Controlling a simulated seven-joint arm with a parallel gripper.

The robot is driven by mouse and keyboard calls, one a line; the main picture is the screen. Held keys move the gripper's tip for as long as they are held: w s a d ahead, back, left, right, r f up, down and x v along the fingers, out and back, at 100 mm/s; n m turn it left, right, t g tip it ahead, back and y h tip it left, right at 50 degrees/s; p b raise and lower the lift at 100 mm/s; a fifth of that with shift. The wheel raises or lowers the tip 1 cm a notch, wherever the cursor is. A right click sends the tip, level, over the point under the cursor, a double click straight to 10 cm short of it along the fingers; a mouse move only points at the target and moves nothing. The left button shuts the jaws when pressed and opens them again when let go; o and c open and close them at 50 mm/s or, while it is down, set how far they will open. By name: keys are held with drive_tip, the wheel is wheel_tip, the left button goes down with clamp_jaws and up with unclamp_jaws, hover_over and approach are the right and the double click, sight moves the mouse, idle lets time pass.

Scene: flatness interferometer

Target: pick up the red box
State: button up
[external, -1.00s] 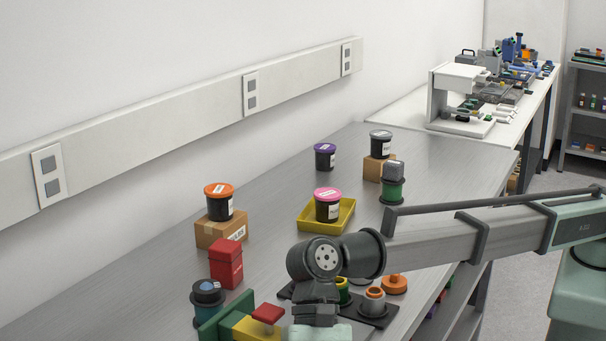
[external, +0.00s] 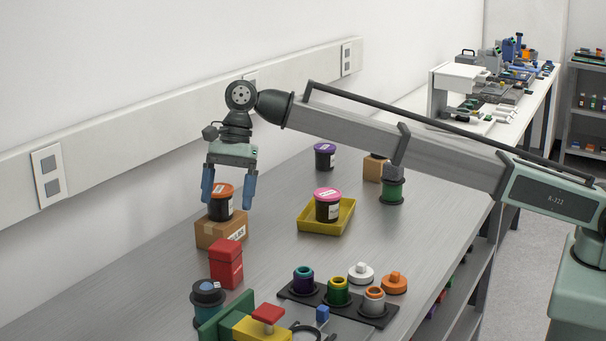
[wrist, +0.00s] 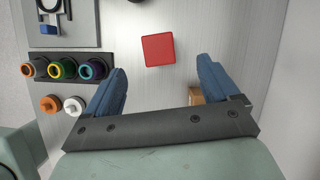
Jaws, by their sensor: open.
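The red box (external: 226,263) stands upright on the grey metal bench, in front of the cardboard box. In the wrist view the red box (wrist: 158,50) shows from above as a red square, beyond the fingertips and roughly centred between them. My gripper (external: 229,203) is open, with its two blue fingers pointing down on either side of the orange-lidded black jar (external: 221,203) in the external view. I cannot tell whether the fingers touch the jar. In the wrist view the gap between my fingers (wrist: 160,80) shows bare bench and no held object.
The cardboard box (external: 208,232) bears the orange-lidded jar. A yellow tray (external: 343,222) holds a pink-lidded jar. A black rack (external: 317,298) with several coloured cups is at the front right.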

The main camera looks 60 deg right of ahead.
sight(225, 244)
drive_tip(key=x, duration=0.3)
drive_tip(key=d+x, duration=0.1)
drive_tip(key=x, duration=0.4)
drive_tip(key=shift+w+d+f, duration=0.15)
drive_tip(key=shift+w+f, duration=0.05)
drive_tip(key=shift+f, duration=0.5)
drive_tip(key=shift+s+x, duration=0.15)
drive_tip(key=shift+x, duration=1.15)
drive_tip(key=shift+s+x, duration=0.15)
drive_tip(key=shift+x, duration=1.1)
drive_tip(key=shift+c, duration=0.4)
drive_tip(key=c, duration=1.1)
drive_tip(key=shift+o, duration=0.2)
drive_tip(key=shift+r, duration=0.1)
